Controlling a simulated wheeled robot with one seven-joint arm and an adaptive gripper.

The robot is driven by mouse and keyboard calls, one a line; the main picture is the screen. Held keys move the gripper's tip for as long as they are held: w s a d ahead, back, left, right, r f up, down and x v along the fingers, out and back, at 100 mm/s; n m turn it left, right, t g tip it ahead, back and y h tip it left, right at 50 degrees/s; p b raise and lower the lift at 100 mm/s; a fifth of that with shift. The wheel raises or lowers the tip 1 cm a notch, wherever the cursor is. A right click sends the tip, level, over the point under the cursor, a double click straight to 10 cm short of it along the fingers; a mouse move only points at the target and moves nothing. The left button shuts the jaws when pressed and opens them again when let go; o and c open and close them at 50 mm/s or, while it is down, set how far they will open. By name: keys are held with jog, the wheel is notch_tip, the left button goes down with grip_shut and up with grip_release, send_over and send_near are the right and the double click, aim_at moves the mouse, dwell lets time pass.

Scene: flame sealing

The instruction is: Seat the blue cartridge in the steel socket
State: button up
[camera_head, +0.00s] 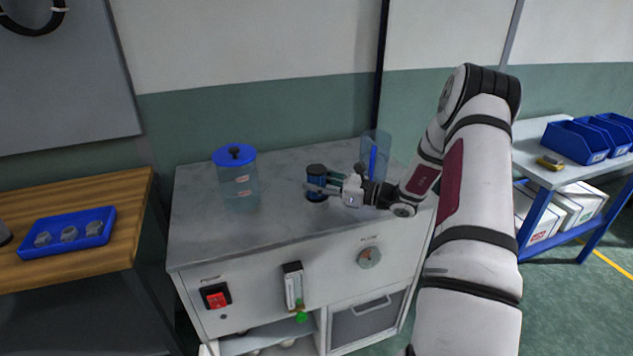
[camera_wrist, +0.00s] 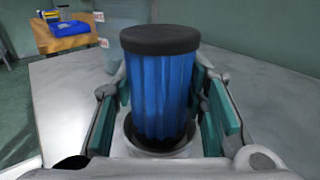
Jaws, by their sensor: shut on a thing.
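The blue cartridge (camera_wrist: 159,85) has ribbed blue sides and a dark cap, and it stands upright in the wrist view. In the head view the cartridge (camera_head: 316,181) is small, on the grey bench top. Its lower end is within the round rim of the steel socket (camera_wrist: 130,144); how deep it sits I cannot tell. My gripper (camera_wrist: 165,110) has its green-padded fingers on both sides of the cartridge, shut on it. In the head view my gripper (camera_head: 325,188) reaches in from the right.
A clear canister with a blue lid (camera_head: 235,156) stands left of the cartridge. A clear upright shield (camera_head: 375,155) stands behind my wrist. The cabinet front has a red switch (camera_head: 216,297). A blue tray (camera_head: 68,232) lies on the wooden table at left. The bench top's front is clear.

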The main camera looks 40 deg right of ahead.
aim_at(317, 168)
jog(key=shift+f+b, duration=0.35)
jog(key=shift+f, duration=0.4)
dwell(0.3)
jog(key=o, duration=1.2)
jog(key=shift+o, duration=0.2)
jog(key=shift+r, duration=0.1)
jog(key=shift+r+p, duration=2.3)
jog(key=shift+r, duration=2.1)
